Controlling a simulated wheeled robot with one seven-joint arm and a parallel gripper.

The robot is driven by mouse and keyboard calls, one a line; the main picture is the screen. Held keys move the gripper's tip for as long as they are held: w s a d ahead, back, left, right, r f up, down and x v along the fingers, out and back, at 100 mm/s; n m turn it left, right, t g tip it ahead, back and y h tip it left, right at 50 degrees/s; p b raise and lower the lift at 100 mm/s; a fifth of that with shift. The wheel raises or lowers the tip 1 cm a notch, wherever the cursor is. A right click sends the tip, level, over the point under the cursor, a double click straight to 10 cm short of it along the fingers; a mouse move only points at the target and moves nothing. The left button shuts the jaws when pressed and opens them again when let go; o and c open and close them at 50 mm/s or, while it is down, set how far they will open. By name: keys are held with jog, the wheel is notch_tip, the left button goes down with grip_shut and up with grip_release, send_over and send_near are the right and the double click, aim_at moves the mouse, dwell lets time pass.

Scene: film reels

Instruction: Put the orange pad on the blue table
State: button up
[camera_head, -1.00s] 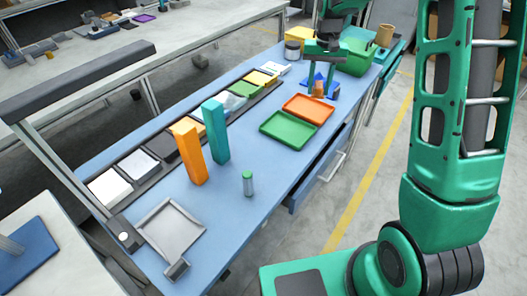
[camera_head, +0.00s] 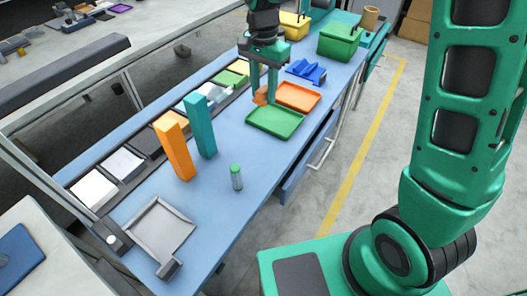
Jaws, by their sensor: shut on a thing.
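My gripper (camera_head: 264,93) is in the upper middle, pointing down, its two green fingers shut on the small orange pad (camera_head: 261,97). The fingers partly hide the pad. The pad is over the blue table (camera_head: 225,225), just behind the green tray and left of the orange tray. I cannot tell whether it touches the surface. A blue cradle (camera_head: 306,71) stands empty on the table to the right of my gripper.
A green tray (camera_head: 274,121) and an orange tray (camera_head: 298,97) lie close by. Tall orange (camera_head: 175,147) and teal (camera_head: 200,126) blocks stand to the left. A green-capped cylinder (camera_head: 236,177) and a grey tray (camera_head: 160,232) are nearer. Bare table lies between them.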

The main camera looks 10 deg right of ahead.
jog(key=s+a+m, duration=0.4)
jog(key=s+a, duration=0.1)
jog(key=s, duration=0.5)
jog(key=s+a+m, duration=0.4)
jog(key=s+a, duration=0.1)
jog(key=s, duration=0.4)
send_over(262, 153)
notch_tip(262, 153, down, 6)
jog(key=shift+f, duration=2.1)
jog(key=o, duration=1.2)
jog(key=shift+f, duration=0.15)
jog(key=shift+c, duration=0.2)
notch_tip(262, 153, up, 12)
